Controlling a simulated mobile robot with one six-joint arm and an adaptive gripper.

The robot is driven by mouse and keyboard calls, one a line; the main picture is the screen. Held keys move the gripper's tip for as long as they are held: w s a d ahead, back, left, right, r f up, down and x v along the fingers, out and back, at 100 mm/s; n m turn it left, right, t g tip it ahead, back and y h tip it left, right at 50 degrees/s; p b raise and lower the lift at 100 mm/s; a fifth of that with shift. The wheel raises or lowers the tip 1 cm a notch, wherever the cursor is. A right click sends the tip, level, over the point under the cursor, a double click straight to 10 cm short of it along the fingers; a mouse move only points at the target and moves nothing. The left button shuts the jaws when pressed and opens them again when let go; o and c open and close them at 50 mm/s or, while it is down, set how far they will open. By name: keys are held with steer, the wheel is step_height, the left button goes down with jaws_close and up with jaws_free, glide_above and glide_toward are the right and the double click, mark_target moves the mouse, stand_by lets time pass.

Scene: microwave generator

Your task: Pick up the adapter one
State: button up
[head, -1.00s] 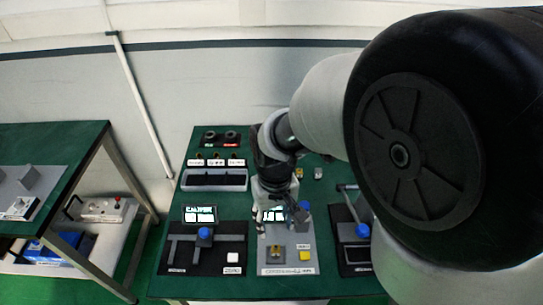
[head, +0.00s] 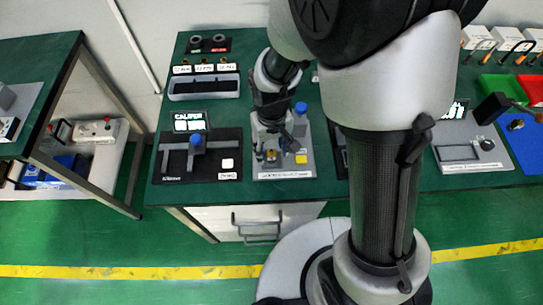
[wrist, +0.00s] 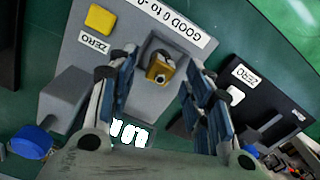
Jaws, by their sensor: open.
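A small brass-coloured piece (wrist: 159,70), which looks like an adapter, stands on a grey block of the grey gauge fixture (wrist: 75,60). My gripper (wrist: 158,84) is open, with one finger on each side of the piece and a gap to both. In the head view my gripper (head: 269,157) is low over the same fixture (head: 262,176), and the piece is small and partly hidden between the fingers. I cannot read which adapter it is. Several small brass pieces (head: 203,60) stand behind labels at the back of the table.
The fixture has a blue knob (head: 301,107) and a yellow ZERO button (head: 301,159). A black caliper station (head: 228,140) is just left, with a screen (head: 188,122) behind it. A grey tray (head: 204,87) lies farther back. Green table top shows between them.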

steer(key=shift+f, duration=0.55)
steer(key=shift+r, duration=0.1)
steer(key=shift+c, duration=0.3)
jaws_close()
